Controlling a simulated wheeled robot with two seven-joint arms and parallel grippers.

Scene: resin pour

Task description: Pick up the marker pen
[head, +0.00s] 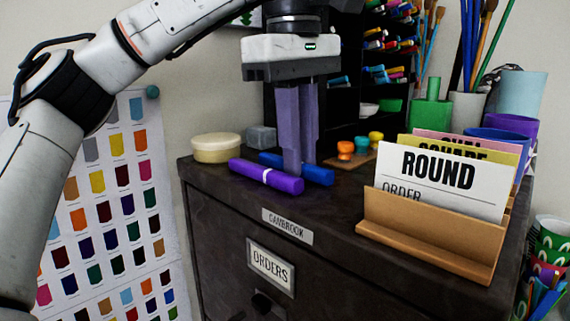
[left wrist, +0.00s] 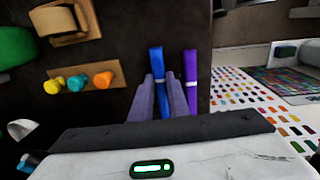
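A blue marker pen (head: 318,175) lies on the dark cabinet top, partly hidden behind my fingers. A purple marker pen (head: 265,177) with a pale band lies in front of it, roughly parallel. My left gripper (head: 294,172) points straight down, its fingertips low at the blue pen. In the left wrist view, the blue pen (left wrist: 157,62) shows between the two fingers of my left gripper (left wrist: 159,76), and the purple pen (left wrist: 190,70) lies outside them to the right. The fingers look apart; firm contact with the blue pen is not visible. My right gripper is out of view.
A wooden card holder (head: 430,240) stands on the right of the cabinet (head: 225,215). Small coloured pots (head: 346,149) sit on a board behind the pens. A round cream tin (head: 215,148) and a grey block (head: 262,138) are behind left. Brush cups and a pen rack stand at the back.

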